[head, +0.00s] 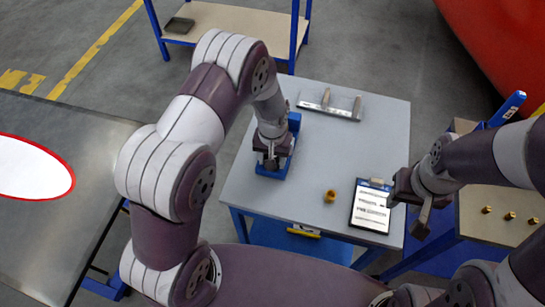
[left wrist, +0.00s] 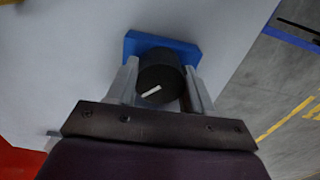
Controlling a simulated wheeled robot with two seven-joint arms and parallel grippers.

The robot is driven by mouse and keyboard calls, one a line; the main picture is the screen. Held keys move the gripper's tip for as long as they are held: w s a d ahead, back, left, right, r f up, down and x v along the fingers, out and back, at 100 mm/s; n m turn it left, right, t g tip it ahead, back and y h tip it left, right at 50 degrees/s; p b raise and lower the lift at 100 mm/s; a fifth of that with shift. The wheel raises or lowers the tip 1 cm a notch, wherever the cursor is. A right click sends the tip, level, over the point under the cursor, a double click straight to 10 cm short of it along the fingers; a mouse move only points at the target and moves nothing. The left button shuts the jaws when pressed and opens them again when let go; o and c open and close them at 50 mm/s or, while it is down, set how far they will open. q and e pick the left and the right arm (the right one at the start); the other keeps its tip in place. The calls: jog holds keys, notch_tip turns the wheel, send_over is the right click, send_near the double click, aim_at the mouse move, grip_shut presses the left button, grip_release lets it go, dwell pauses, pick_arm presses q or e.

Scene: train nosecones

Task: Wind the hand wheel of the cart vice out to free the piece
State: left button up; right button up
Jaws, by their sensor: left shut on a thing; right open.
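The blue cart vice (head: 292,124) stands on the grey cart top, mostly hidden under my left gripper (head: 270,163) in the head view. In the left wrist view its blue body (left wrist: 160,42) lies behind the dark round hand wheel (left wrist: 160,75), which carries a white mark. My left gripper (left wrist: 160,88) is shut on the hand wheel, one finger on each side. Whether a piece sits in the jaws is hidden. My right gripper (head: 407,212) is open and empty near the cart's right edge, beside the clipboard.
The cart top (head: 240,190) also holds a small brass part (head: 330,196), a clipboard (head: 370,207) and a metal rack (head: 330,105) at the back. Several brass parts (head: 510,216) lie on a bench at right. A grey table (head: 80,220) with a red-rimmed white oval stands at left.

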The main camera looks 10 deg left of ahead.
pick_arm(q)
jog(key=n, duration=0.5)
jog(key=shift+w+r+n, duration=0.1)
jog(key=shift+w+n, duration=0.05)
jog(key=shift+n, duration=0.55)
jog(key=o, duration=1)
jog(key=shift+a, duration=0.1)
